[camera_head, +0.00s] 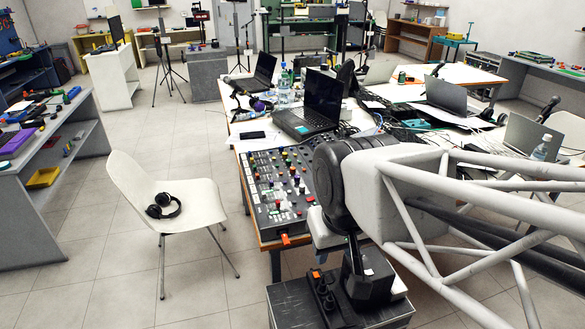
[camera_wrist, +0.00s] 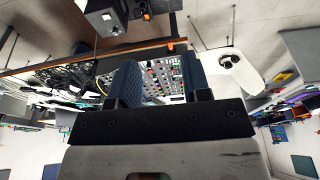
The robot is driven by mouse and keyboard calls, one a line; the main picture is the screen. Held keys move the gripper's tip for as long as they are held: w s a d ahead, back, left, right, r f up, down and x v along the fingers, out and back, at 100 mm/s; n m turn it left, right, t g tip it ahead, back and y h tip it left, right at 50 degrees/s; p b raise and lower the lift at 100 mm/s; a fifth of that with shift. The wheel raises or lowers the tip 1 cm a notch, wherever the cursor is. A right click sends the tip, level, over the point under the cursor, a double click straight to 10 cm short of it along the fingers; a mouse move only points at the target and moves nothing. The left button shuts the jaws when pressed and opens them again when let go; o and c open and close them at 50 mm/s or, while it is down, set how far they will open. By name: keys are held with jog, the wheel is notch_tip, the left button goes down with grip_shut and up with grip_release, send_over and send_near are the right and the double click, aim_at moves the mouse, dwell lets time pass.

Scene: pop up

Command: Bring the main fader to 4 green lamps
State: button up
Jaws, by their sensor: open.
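The control panel (camera_head: 262,184) lies on the near-left end of the table, a dark board with several coloured knobs, buttons and pale labels. Part of it is hidden behind my arm in the head view. The panel also shows in the wrist view (camera_wrist: 165,78), between my fingers. The main fader and the green lamps are too small to pick out. My gripper (camera_wrist: 159,66) shows two blue textured fingers spread apart, empty, pointing toward the panel. I cannot tell its height above the panel. In the head view I cannot make out the fingers.
An open laptop (camera_head: 322,98) stands behind the panel, with bottles and cables around it. A white chair (camera_head: 190,201) with black headphones (camera_head: 163,206) stands at left. A dark box (camera_head: 290,306) with a black device stands in front. An orange part (camera_head: 285,240) sits at the panel's front edge.

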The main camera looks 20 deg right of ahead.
jog(key=shift+c, duration=0.2)
jog(key=shift+c, duration=0.9)
jog(key=w+f, duration=0.3)
jog(key=w, duration=1.1)
jog(key=w+f, duration=0.3)
jog(key=w, duration=1)
jog(key=w+d+f+t, duration=0.1)
jog(key=w+d+f, duration=0.1)
jog(key=w+f, duration=1.5)
jog(key=w, duration=0.3)
jog(key=shift+w+f, duration=0.15)
jog(key=shift+f, duration=0.2)
